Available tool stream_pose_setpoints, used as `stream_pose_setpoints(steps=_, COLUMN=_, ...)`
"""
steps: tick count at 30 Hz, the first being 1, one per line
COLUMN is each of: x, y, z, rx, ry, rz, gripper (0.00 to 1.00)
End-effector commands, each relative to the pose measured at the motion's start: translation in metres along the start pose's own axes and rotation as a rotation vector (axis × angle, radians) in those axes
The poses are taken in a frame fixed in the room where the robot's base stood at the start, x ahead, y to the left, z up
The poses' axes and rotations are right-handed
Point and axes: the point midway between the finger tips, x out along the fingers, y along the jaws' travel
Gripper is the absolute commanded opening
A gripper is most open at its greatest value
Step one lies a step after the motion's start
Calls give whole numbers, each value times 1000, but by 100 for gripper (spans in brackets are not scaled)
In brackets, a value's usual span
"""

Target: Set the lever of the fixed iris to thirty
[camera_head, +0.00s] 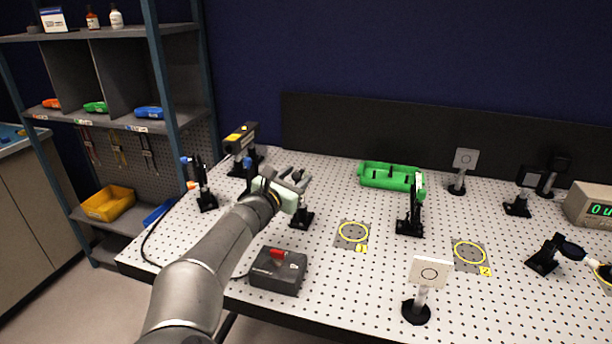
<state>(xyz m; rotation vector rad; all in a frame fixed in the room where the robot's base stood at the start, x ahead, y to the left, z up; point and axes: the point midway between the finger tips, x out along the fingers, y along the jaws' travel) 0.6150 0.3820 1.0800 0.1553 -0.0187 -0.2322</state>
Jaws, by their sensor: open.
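My arm reaches from the lower left over the perforated white table (330,270). My gripper (294,179) is open above the left part of the table, near the top of a short post on a black base (301,221). The gripper hides most of what this post carries, so I cannot make out the iris, its lever or its scale there. I cannot tell whether a finger touches it. Another black post mount (204,187) with a small blue part stands to the left, apart from the gripper.
A yellow-and-black device (240,138) stands behind the gripper. A dark box with a red switch (278,270) lies in front. A green tray (388,176), a black mount (410,217) and a white target card (431,273) stand to the right. Yellow ring 1 (353,232) is empty.

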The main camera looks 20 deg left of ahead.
Motion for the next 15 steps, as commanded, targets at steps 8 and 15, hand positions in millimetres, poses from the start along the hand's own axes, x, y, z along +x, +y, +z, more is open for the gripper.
stream_pose_setpoints(steps=8, x=4, y=3, z=-1, rx=0, ry=2, rz=5, gripper=42)
stream_pose_setpoints(steps=15, x=3, y=3, z=-1, rx=0, ry=2, rz=4, gripper=1)
